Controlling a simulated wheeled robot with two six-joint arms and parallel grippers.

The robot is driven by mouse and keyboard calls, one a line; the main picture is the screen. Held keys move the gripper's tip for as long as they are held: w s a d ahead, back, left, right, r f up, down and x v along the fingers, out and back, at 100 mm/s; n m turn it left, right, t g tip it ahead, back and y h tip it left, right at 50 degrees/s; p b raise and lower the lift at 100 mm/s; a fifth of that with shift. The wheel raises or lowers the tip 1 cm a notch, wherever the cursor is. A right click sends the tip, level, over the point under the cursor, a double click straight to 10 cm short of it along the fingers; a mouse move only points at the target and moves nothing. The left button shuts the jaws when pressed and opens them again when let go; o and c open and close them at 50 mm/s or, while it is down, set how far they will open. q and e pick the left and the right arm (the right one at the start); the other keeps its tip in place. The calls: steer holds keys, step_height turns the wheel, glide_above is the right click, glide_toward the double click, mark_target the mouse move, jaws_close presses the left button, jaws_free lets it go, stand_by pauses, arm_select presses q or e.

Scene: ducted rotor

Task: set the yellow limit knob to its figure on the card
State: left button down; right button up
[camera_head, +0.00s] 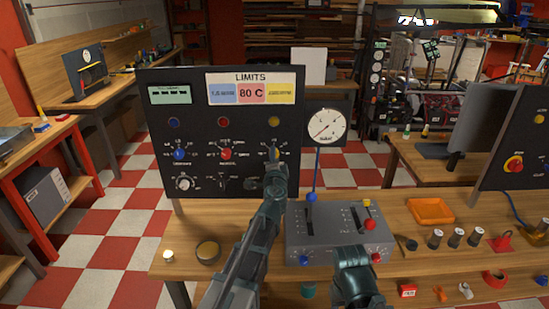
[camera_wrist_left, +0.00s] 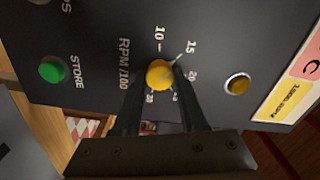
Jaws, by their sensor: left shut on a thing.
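The yellow limit knob (camera_wrist_left: 160,73) is on the dark panel, on a dial lettered RPM/100. In the head view my left gripper (camera_head: 272,168) covers most of the knob. The LIMITS card (camera_head: 251,89) has blue, red and yellow fields. The red one reads 80 C; the yellow one's RPM figure is too blurred to read surely. My right gripper (camera_head: 357,273) is low; its fingers are unclear.
Blue (camera_head: 180,154) and red (camera_head: 226,154) knobs sit left on the panel. A green STORE button (camera_wrist_left: 52,70) and amber lamp (camera_wrist_left: 238,84) flank the yellow dial. A grey lever box (camera_head: 340,238) and round gauge (camera_head: 326,126) stand at right.

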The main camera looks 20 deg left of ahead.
arm_select(q)
steer(key=shift+s, duration=0.1)
stand_by(0.4)
steer(key=shift+c, duration=2.2)
jaws_free()
